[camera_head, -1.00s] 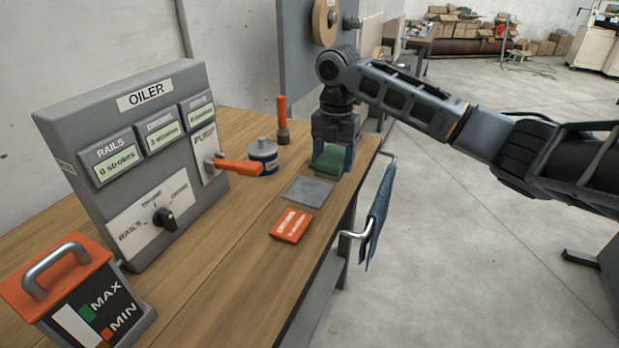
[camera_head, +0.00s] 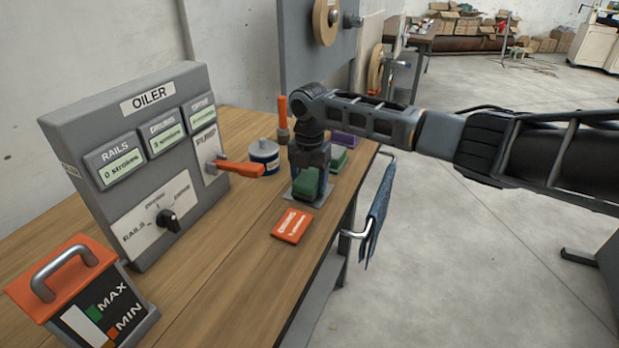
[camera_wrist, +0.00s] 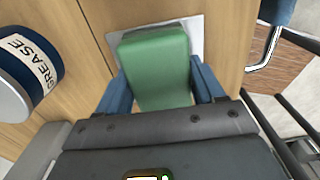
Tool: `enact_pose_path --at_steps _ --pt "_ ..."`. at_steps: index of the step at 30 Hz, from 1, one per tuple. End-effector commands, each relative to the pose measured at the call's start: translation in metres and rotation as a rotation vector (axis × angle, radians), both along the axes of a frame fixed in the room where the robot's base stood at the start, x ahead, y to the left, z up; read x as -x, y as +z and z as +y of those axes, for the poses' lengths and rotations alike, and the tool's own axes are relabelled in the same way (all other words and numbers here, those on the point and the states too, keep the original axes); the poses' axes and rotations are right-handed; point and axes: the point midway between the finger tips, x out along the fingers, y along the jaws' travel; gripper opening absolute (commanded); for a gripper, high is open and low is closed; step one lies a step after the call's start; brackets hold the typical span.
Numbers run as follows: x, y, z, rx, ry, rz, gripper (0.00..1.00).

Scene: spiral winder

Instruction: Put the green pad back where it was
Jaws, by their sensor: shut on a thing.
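My gripper (camera_head: 306,186) is shut on a green pad (camera_head: 306,181) over a flat grey plate (camera_head: 322,199) on the bench. In the wrist view the green pad (camera_wrist: 156,65) sits between the two blue fingers (camera_wrist: 158,92), with the light grey plate (camera_wrist: 197,32) showing around its far end. I cannot tell whether the pad touches the plate. A second green piece (camera_head: 338,158) lies just behind and right of my gripper, with a purple block (camera_head: 347,140) beyond it.
An orange card (camera_head: 291,226) lies in front of the plate. The grease tin (camera_head: 264,157), also in the wrist view (camera_wrist: 28,72), and the oiler's orange lever (camera_head: 238,168) are to the left. An orange-handled tool (camera_head: 283,115) stands behind. A blue cloth (camera_head: 376,215) hangs on the rail at right.

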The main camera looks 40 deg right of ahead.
Motion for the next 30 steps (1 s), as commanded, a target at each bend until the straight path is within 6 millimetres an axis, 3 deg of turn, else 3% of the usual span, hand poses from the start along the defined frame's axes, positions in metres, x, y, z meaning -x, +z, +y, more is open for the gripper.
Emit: enact_pose_path --at_steps 5,6,13,24,30 --pt "0.000 -0.003 0.000 -0.001 0.000 0.000 0.39" --pt "0.000 -0.003 0.000 0.000 0.000 0.000 0.70" --pt "0.000 -0.002 0.000 0.000 0.000 0.000 0.92" --pt "0.000 0.005 0.000 0.000 0.000 -0.002 0.93" --pt "-0.001 0.037 -0.001 0.001 0.000 -0.004 0.93"
